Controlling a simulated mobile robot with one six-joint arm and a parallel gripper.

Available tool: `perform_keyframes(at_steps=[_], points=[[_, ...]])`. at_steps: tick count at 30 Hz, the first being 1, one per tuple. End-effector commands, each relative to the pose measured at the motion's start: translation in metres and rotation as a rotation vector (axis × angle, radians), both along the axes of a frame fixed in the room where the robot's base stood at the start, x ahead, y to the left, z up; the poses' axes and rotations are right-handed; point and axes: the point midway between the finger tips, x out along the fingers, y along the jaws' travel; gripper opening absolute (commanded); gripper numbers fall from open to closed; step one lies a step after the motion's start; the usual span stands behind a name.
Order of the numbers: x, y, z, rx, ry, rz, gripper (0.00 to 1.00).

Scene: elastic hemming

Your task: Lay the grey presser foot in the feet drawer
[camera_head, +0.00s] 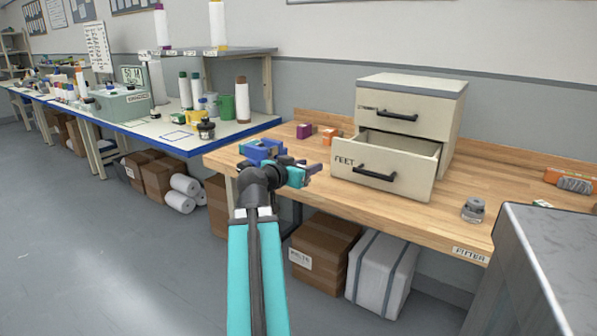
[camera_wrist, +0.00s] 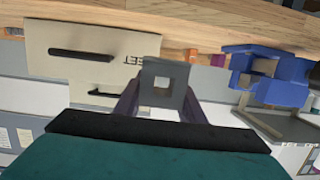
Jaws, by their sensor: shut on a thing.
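The grey presser foot (camera_wrist: 163,80), a small block with a square hole, sits between the fingertips of my gripper (camera_wrist: 161,100) in the wrist view. My gripper (camera_head: 312,170) is shut on it in the air near the bench's front edge; in the head view I cannot make the foot out clearly. The cabinet's lower drawer, marked FEET (camera_head: 382,168), is pulled open, to the right of my gripper. Its front also shows in the wrist view (camera_wrist: 90,72). Most of the drawer's inside is hidden behind its front.
A closed upper drawer (camera_head: 405,112) sits above the feet drawer. A blue fixture (camera_head: 262,150) stands left of my gripper. Purple (camera_head: 304,131) and orange (camera_head: 331,138) blocks lie behind. A grey round object (camera_head: 473,209) stands on the wooden bench (camera_head: 448,222) at right.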

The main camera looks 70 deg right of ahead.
Motion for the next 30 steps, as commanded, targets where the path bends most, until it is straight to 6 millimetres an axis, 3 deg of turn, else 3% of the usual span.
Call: perform_keyframes(at_steps=[6, 30], points=[[-0.0147, -0.0039, -0.0027, 0.0, 0.0, -0.021, 0.12], [-0.0118, -0.011, 0.0023, -0.001, 0.001, -0.028, 0.12]])
